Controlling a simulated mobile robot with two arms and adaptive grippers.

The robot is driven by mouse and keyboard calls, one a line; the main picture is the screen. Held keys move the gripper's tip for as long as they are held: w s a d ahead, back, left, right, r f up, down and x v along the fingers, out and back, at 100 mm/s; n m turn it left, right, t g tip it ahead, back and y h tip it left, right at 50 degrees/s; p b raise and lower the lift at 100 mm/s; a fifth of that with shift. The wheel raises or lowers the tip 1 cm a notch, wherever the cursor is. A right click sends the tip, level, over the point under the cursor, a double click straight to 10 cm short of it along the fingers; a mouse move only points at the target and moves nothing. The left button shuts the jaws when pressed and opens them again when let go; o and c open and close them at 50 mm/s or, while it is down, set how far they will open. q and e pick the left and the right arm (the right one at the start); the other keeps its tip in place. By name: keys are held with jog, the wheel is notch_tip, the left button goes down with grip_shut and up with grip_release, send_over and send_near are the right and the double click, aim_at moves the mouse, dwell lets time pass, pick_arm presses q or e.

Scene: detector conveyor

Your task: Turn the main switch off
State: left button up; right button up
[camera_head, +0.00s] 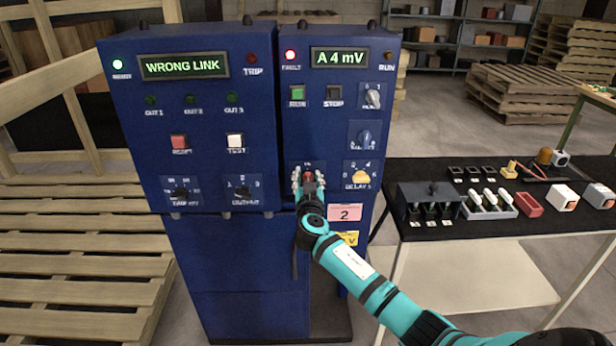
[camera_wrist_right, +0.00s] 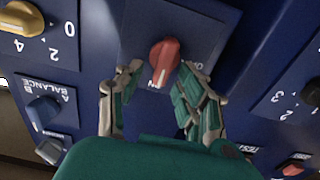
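The main switch is a red rotary knob (camera_wrist_right: 164,58) on a blue plate. In the wrist view its pale pointer mark points down the picture, towards a partly hidden label. In the head view the red knob (camera_head: 308,178) shows low on the right blue cabinet (camera_head: 298,105). My right gripper (camera_head: 309,182) is right in front of it. In the wrist view my right gripper (camera_wrist_right: 160,82) is open, one finger to each side of the knob, with gaps visible. I cannot tell how deep the fingertips reach. My left gripper is not in view.
Close around the switch are the yellow delay knob (camera_head: 361,177), the blue balance knob (camera_head: 364,137) and a pink "2" label (camera_head: 345,213). The left cabinet display (camera_head: 183,66) reads WRONG LINK; the right display (camera_head: 339,57) reads A 4 mV. A black-topped table (camera_head: 505,232) with parts stands right.

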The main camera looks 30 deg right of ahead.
grip_shut()
dwell(0.3)
jog(key=shift+n, duration=0.4)
jog(key=shift+w+a+n+b, duration=0.15)
jog(key=shift+n+b, duration=0.55)
jog(key=shift+n, duration=0.4)
jog(key=n, duration=0.3)
jog(key=shift+w+a+n+b, duration=0.1)
jog(key=shift+a+n+b, duration=0.1)
jog(key=shift+n+b, duration=0.1)
jog(key=n, duration=0.5)
jog(key=shift+w+a+f, duration=0.2)
jog(key=shift+a, duration=0.05)
jog(key=n, duration=0.4)
jog(key=n+p, duration=0.1)
jog(key=n, duration=0.1)
jog(key=shift+a+f, duration=0.1)
jog(key=shift+f, duration=0.25)
jog(key=shift+n, duration=0.3)
